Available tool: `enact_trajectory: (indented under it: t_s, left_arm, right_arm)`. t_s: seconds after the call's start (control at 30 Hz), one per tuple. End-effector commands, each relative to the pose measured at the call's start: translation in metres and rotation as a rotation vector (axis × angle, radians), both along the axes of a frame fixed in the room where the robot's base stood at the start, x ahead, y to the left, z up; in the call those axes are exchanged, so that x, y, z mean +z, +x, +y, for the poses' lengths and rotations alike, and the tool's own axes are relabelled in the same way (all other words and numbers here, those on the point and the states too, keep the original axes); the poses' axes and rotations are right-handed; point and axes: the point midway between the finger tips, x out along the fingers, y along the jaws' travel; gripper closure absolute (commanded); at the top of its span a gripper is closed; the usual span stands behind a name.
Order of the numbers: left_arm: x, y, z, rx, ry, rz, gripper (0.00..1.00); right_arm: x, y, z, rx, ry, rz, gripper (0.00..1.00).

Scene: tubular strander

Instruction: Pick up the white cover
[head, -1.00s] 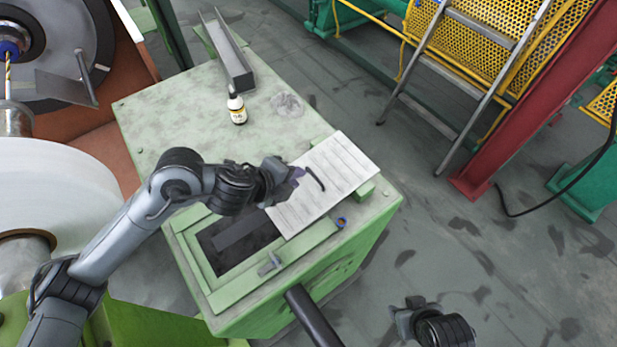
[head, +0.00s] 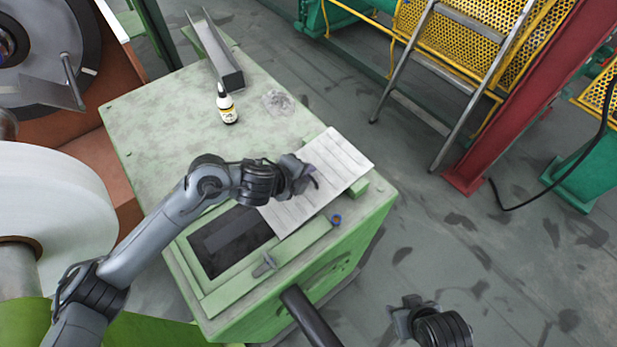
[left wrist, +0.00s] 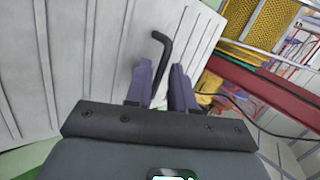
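The white cover (head: 338,166) is a flat ribbed panel lying slantwise over the right part of the opening in the green cabinet top. It fills the left of the left wrist view (left wrist: 85,50). A bent black handle (left wrist: 163,48) stands on it. My left gripper (head: 308,178) is over the cover at this handle. In the left wrist view its two purple fingers (left wrist: 160,82) are apart, with the handle's lower end between them, nearer the left finger. Whether they touch it I cannot tell. My right gripper (head: 405,312) is over the floor at lower right, away from the cover; its fingers are unclear.
The green cabinet (head: 150,130) carries a small bottle (head: 227,106) and a grey metal channel (head: 214,50). The dark opening (head: 225,240) is partly bare beside the cover. A white reel (head: 55,205) stands at left.

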Motion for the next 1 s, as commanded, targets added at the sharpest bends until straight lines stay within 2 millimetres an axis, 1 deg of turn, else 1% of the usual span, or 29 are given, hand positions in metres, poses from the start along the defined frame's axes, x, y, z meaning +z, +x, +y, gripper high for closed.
enact_trajectory:
  t_s: [0.1, 0.13, 0.27, 1.0]
  left_arm:
    - [0.0004, -0.0001, 0.0001, 0.0, 0.0, 0.0, 0.77]
    - [0.0004, -0.0001, 0.0001, 0.0, 0.0, 0.0, 0.8]
    - [0.0004, -0.0001, 0.0002, 0.0, 0.0, 0.0, 1.0]
    - [-0.0007, -0.0004, 0.0005, 0.002, 0.0, 0.003, 1.0]
  right_arm:
    - [0.0003, 0.0001, 0.0, 0.0, 0.0, 0.0, 0.57]
    - [0.0003, 0.0001, 0.0, 0.0, 0.0, 0.0, 0.57]
    - [0.0003, 0.0001, 0.0, 0.001, 0.0, 0.0, 0.57]
    - [0.0001, 0.0001, -0.0021, 0.006, -0.009, -0.001, 0.57]
